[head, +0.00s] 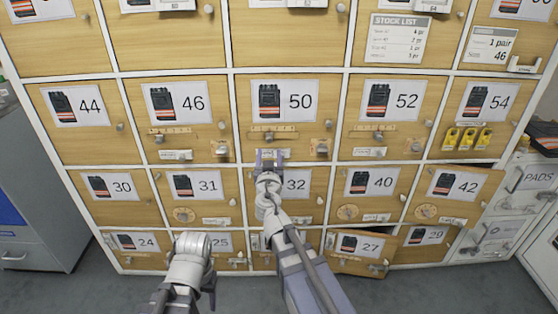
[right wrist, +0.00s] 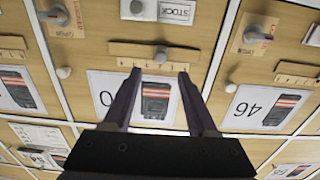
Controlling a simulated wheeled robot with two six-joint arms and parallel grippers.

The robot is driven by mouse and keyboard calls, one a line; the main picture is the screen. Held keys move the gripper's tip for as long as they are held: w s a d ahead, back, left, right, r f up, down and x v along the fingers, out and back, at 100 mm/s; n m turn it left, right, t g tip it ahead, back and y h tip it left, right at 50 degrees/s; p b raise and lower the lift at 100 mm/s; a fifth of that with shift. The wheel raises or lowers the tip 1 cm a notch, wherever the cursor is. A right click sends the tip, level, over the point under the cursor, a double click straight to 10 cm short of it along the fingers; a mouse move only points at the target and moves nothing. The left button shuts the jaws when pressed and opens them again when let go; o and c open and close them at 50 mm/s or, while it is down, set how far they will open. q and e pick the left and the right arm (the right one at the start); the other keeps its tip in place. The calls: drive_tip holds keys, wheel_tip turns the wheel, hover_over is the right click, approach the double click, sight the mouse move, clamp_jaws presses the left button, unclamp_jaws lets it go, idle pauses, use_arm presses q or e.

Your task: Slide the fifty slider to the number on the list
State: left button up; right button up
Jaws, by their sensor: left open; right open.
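The fifty slider is a wooden strip with a scale (head: 287,132) on the door marked 50 (head: 328,89), under its trouser picture. Its grey knob (right wrist: 160,55) sits near the middle of the strip in the right wrist view. My right gripper (head: 270,154) is open just below the strip; in the right wrist view its two fingers (right wrist: 159,74) stand apart, one on either side of the knob's line, with nothing between them. The stock list (head: 397,38) hangs upper right; its small figures are hard to read. My left gripper (head: 207,286) is low, its fingers unclear.
Doors 46 (head: 192,103) and 52 (head: 405,102) flank door 50 and carry similar strips. Yellow padlocks (head: 468,138) hang on door 54. Lower doors 42 (head: 462,186) and 27 (head: 365,247) look ajar.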

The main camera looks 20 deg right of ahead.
sight(269, 141)
drive_tip(key=shift+f, duration=0.1)
drive_tip(key=x, duration=0.7)
drive_tip(key=shift+w+d, duration=0.1)
drive_tip(key=shift+w, duration=0.3)
clamp_jaws()
idle(1.2)
